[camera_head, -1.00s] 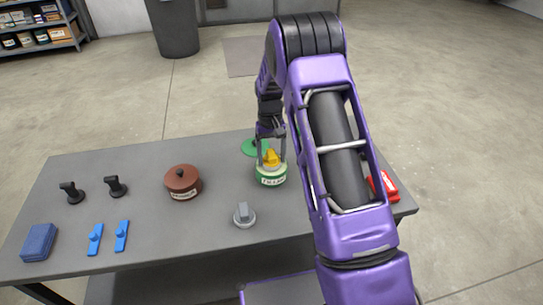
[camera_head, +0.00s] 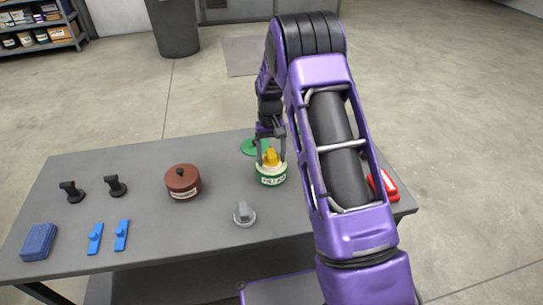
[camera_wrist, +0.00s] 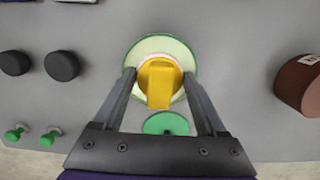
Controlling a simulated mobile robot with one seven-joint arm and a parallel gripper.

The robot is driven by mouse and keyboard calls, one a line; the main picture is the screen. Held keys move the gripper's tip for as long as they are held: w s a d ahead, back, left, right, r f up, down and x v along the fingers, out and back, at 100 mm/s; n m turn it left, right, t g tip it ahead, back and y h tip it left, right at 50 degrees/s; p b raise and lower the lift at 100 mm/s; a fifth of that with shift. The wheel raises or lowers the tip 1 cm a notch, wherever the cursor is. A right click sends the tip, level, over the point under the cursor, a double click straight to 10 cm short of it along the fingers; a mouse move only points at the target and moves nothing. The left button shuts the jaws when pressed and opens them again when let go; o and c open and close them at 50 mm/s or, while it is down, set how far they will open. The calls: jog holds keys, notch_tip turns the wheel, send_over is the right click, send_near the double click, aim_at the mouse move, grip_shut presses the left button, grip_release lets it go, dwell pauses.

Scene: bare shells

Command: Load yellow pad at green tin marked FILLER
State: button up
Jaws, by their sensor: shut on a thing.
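The green tin (camera_head: 271,180) with a pale label stands near the back middle of the table. The lettering is too small to read surely. The yellow pad (camera_head: 271,157) has an upright grip and sits at the tin's open mouth; in the wrist view the pad (camera_wrist: 160,82) is ringed by the tin's pale green rim (camera_wrist: 163,45). How deep it sits I cannot tell. My gripper (camera_wrist: 159,76) points down over the tin, its two fingers shut on the yellow pad from both sides. A flat green disc (camera_head: 254,147) lies just behind the tin, maybe its lid.
A brown lidded pot (camera_head: 183,182) stands to the left, a grey knobbed piece (camera_head: 244,214) in front. Black knobs (camera_head: 115,186), blue pieces (camera_head: 121,235) and a blue block (camera_head: 39,242) lie further left. A red thing (camera_head: 388,187) is partly hidden behind my arm.

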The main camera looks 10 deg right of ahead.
aim_at(272, 155)
jog(key=shift+r+p, duration=2.25)
jog(key=shift+r, duration=1.2)
